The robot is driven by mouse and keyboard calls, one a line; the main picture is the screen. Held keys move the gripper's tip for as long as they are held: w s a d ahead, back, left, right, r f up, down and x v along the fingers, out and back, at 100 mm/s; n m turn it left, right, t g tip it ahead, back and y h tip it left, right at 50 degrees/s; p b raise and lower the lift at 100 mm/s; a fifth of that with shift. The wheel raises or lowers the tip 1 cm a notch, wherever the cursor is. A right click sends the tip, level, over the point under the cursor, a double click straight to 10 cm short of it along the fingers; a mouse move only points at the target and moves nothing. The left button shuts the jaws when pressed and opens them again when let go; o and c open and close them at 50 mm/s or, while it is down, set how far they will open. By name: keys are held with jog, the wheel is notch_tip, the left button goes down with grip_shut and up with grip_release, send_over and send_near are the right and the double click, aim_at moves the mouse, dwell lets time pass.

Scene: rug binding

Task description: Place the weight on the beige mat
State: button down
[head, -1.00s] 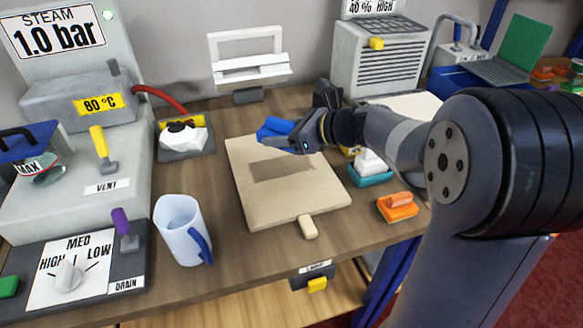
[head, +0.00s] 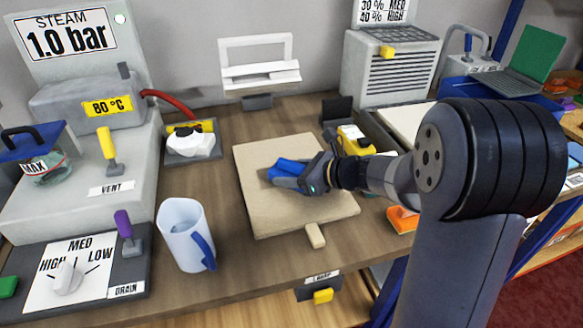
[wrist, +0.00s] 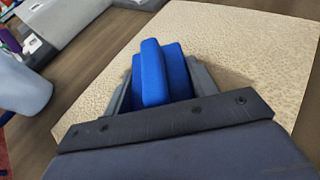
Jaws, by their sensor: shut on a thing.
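The weight is a blue block with a raised ridge (wrist: 153,72), seen between my gripper's fingers in the wrist view. It also shows as a blue shape in the head view (head: 287,168). My gripper (head: 285,178) is shut on the weight, over the middle of the beige mat. The beige mat (head: 275,218) is a flat board-like sheet with a small tab at its front edge, lying on the wooden table. The weight is at or just above the mat's surface; I cannot tell whether it touches. Its lower part is hidden by my gripper.
A pitcher (head: 186,236) with a blue handle stands left of the mat. A small tray with a white item (head: 193,143) is behind it. An orange object (head: 402,219) and a yellow item (head: 355,140) lie to the right. The mat around my gripper is clear.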

jog(key=shift+r, duration=0.15)
jog(key=c, duration=0.5)
grip_release()
jog(key=shift+f, duration=0.25)
jog(key=shift+r, duration=0.1)
jog(key=shift+d+r, duration=0.15)
jog(key=shift+d, duration=0.05)
jog(key=p+v, duration=0.1)
jog(key=v, duration=1)
jog(key=shift+s+d, duration=0.2)
jog(key=shift+s, duration=0.1)
